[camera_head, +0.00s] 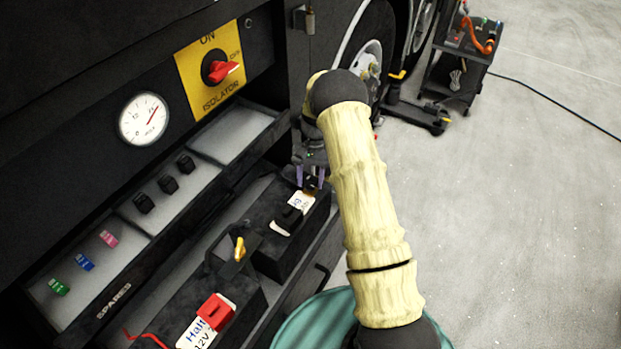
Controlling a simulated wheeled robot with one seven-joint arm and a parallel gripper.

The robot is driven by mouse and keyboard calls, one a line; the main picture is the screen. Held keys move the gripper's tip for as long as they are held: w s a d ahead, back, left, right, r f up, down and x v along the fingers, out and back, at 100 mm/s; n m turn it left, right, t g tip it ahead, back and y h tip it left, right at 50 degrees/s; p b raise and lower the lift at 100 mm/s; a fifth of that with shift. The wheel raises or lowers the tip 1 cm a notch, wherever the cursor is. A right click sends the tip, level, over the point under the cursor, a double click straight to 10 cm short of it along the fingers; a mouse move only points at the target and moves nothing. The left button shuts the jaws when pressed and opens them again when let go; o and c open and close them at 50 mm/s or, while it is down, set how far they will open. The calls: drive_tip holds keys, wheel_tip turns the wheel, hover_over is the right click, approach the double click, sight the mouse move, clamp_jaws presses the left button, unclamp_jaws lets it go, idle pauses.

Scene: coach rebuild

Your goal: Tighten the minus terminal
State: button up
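My gripper (311,180) points down at the far end of the far battery in the open tray. Its two purple fingertips stand apart, with a small dark part (312,185), perhaps the minus terminal, at or between them. I cannot tell whether the fingers touch or grip it. The near battery (250,307) has a red cap (216,311). A yellow piece (239,249) stands between the two batteries.
A red wire (146,338) lies near the front. A tool cart (460,60) stands far right; open floor lies right.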

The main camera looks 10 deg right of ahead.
idle(0.3)
drive_tip(key=v, duration=1.7)
drive_tip(key=shift+w+b, duration=0.15)
drive_tip(key=shift+b, duration=0.25)
drive_tip(key=shift+r, duration=0.15)
drive_tip(key=s+a+r+n+t+h+p, duration=0.1)
drive_tip(key=s+r+n+t+p, duration=0.1)
drive_tip(key=s, duration=1.2)
drive_tip(key=s+a+r+n+t+p, duration=0.2)
drive_tip(key=s+r, duration=0.4)
drive_tip(key=s, duration=0.9)
drive_tip(key=t+p, duration=0.1)
drive_tip(key=t, duration=0.1)
drive_tip(key=shift+r+n+t+h+p, duration=0.2)
drive_tip(key=shift+n+t+h+p, duration=0.1)
drive_tip(key=shift+h+p, duration=0.1)
